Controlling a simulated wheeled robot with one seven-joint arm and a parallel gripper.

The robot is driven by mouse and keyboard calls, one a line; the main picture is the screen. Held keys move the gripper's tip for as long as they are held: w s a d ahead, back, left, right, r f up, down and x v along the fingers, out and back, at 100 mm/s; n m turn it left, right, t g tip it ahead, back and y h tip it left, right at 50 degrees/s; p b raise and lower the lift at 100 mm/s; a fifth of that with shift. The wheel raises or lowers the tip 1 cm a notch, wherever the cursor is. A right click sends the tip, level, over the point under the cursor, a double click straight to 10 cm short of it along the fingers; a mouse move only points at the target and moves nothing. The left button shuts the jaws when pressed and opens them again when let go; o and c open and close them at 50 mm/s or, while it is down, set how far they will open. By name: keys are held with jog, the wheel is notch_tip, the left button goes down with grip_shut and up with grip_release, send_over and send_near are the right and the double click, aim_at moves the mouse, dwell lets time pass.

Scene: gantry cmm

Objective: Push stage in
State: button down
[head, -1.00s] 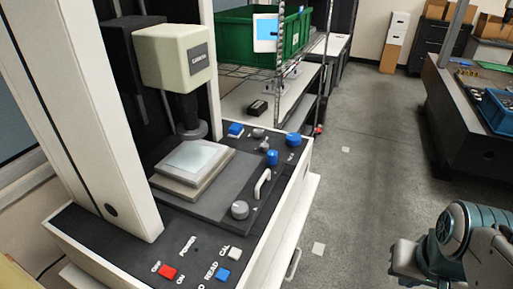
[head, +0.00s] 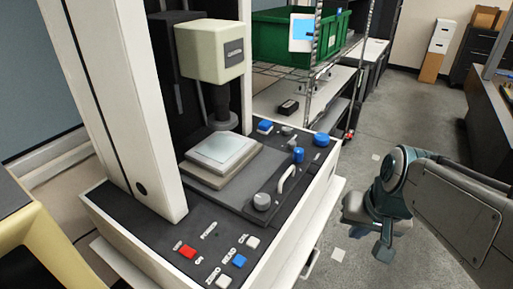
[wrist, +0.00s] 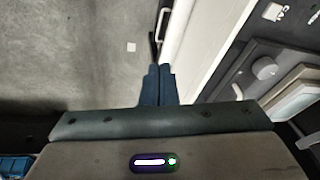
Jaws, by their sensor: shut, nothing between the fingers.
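The stage (head: 220,163) is a square plate with a pale glass top. It sits on the dark deck of the measuring machine, under the cream probe head (head: 211,50). A white curved handle (head: 287,178) and a grey round knob (head: 261,201) are on the dark plate at its right. The stage also shows at the right edge of the wrist view (wrist: 294,103). My gripper (wrist: 159,70) is shut and empty, its blue fingers together, beside the machine's white side. In the head view my arm is at the right, apart from the machine.
Red, blue and white buttons (head: 187,252) line the machine's front. A blue knob (head: 321,139) is at its far right corner. A wire rack holds a green bin (head: 283,38) behind.

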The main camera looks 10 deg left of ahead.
jog(key=w+a+m+y+b, duration=0.1)
jog(key=w+a+y, duration=0.2)
jog(key=w+a, duration=0.65)
jog(key=m+y+b, duration=0.1)
jog(key=m+y, duration=0.1)
jog(key=y, duration=0.3)
send_near(249, 161)
jog(key=v, duration=0.4)
jog(key=shift+s+a, duration=0.15)
jog(key=shift+s, duration=0.25)
jog(key=shift+w+a+f, duration=0.1)
jog(key=shift+w+a, duration=0.05)
jog(key=shift+a, duration=0.1)
jog(key=x, duration=0.9)
jog(key=shift+w+f+p, duration=0.15)
jog(key=shift+f+p, duration=0.1)
jog(key=shift+p, duration=0.15)
jog(key=shift+w, duration=0.15)
